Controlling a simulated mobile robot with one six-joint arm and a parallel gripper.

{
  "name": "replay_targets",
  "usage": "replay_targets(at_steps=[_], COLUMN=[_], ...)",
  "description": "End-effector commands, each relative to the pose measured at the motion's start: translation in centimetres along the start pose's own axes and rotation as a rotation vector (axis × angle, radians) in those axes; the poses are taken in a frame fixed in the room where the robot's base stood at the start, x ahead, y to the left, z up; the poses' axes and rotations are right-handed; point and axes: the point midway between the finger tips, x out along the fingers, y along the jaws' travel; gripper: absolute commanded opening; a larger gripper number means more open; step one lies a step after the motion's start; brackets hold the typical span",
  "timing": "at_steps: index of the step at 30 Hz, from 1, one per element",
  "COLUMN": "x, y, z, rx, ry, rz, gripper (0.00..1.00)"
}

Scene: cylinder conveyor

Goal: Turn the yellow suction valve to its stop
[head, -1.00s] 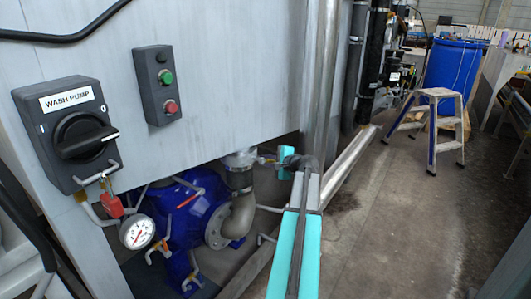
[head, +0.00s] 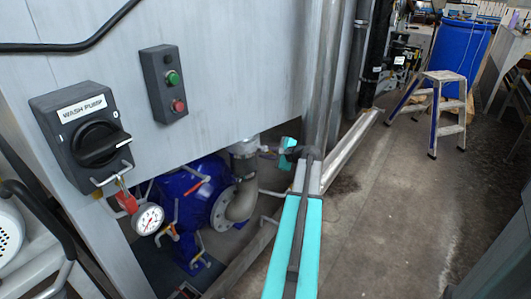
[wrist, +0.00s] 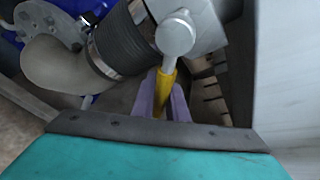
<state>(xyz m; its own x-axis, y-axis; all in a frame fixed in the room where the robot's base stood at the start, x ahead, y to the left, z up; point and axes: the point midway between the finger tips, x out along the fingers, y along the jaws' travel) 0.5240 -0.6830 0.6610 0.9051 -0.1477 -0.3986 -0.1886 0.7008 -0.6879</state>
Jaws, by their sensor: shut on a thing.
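The yellow suction valve's lever (wrist: 167,78) shows in the wrist view, running from a grey round hub (wrist: 176,36) down between the purple fingers of my gripper (wrist: 162,98). The fingers are shut on the lever. The lever's far end is hidden by the fingers and my wrist. In the head view my arm reaches low toward the pipework beside the blue pump (head: 188,192). The lever is too small and covered to make out there.
A ribbed black hose (wrist: 125,45) and a grey elbow pipe (wrist: 55,68) lie beside the valve. The grey cabinet with the wash pump switch (head: 95,143) stands above left. A step stool (head: 437,110) and blue drum (head: 460,55) are at right; floor between is clear.

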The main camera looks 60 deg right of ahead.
Motion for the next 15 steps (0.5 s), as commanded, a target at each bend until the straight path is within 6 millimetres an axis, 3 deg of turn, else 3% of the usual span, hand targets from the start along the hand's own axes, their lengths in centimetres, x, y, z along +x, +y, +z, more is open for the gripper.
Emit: replay_targets(at_steps=[7,8,11,15], x=[-0.03,-0.03,-0.02,0.00], y=[0.14,0.14,0.12,0.08], z=[-0.17,-0.17,-0.13,-0.08], rx=[0.000,-0.001,-0.001,-0.001], ry=[0.003,0.003,0.002,0.001], rz=[0.002,0.002,0.001,0.001], gripper=[0.00,0.15,0.32,0.32])
